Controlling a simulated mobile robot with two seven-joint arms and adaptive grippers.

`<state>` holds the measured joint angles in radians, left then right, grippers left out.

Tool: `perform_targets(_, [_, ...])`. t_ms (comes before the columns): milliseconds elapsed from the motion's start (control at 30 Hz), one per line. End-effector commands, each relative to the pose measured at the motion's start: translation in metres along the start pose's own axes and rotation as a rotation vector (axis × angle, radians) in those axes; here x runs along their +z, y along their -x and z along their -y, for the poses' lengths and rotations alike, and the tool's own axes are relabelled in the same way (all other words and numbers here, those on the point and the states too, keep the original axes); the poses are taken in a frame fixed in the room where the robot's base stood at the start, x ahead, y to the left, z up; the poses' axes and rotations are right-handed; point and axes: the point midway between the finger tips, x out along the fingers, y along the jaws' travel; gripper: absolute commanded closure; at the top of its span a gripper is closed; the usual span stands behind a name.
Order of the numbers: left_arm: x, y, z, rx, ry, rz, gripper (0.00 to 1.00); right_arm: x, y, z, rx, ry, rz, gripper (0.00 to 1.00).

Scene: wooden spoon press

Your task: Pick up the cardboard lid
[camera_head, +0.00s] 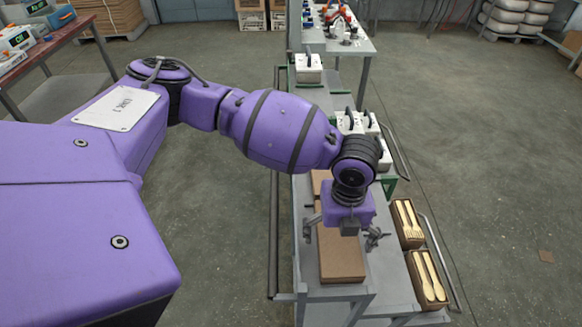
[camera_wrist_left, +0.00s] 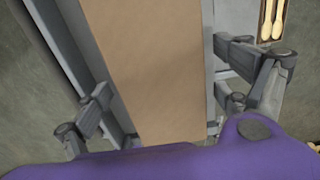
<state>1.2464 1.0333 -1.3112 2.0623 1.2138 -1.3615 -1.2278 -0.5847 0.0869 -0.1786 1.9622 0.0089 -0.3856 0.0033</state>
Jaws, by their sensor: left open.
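The brown cardboard lid (camera_head: 342,258) lies flat on the narrow grey metal stand. In the left wrist view the cardboard lid (camera_wrist_left: 150,60) runs as a long plain strip between the fingers. My left gripper (camera_head: 342,235) is above the lid, its fingers spread wide, one on each side of it. The left gripper's fingers (camera_wrist_left: 163,78) show gaps to the lid's edges and hold nothing. Part of the lid is hidden under the gripper's body. My right gripper is not in view.
Two cardboard boxes holding wooden spoons or forks, a nearer box (camera_head: 428,280) and a farther box (camera_head: 408,222), stand right of the lid. White devices (camera_head: 357,124) stand farther back along the line. A metal rail (camera_head: 274,240) runs along the left side. The floor on the right is mostly clear.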

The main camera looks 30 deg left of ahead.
Motion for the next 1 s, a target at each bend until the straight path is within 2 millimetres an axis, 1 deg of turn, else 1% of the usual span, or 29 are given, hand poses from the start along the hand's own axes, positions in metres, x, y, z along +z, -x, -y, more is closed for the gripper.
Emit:
perform_targets(33, [0.000,-0.001,-0.001,0.001,0.001,-0.002,0.12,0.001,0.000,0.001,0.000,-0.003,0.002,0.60])
perform_targets(300, [0.000,0.000,0.000,0.000,0.000,0.000,0.47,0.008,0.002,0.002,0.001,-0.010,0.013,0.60])
perform_targets(333, [0.000,0.000,0.000,0.000,0.000,0.000,0.50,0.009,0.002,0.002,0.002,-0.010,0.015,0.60])
perform_targets(600, [0.001,0.002,0.001,-0.001,0.000,0.002,0.50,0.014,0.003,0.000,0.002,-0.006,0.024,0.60])
perform_targets(733, [0.001,0.008,0.001,-0.003,0.000,0.004,0.50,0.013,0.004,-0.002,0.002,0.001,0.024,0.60])
perform_targets(833, [0.002,0.019,0.002,-0.004,0.000,0.005,0.50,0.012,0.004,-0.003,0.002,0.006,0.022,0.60])
perform_targets(933, [0.002,0.036,0.002,-0.005,-0.002,0.005,0.50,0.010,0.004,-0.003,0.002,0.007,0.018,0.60])
perform_targets(1000, [-0.010,0.049,-0.003,-0.005,-0.005,0.004,0.50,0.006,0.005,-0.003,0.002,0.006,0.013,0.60])
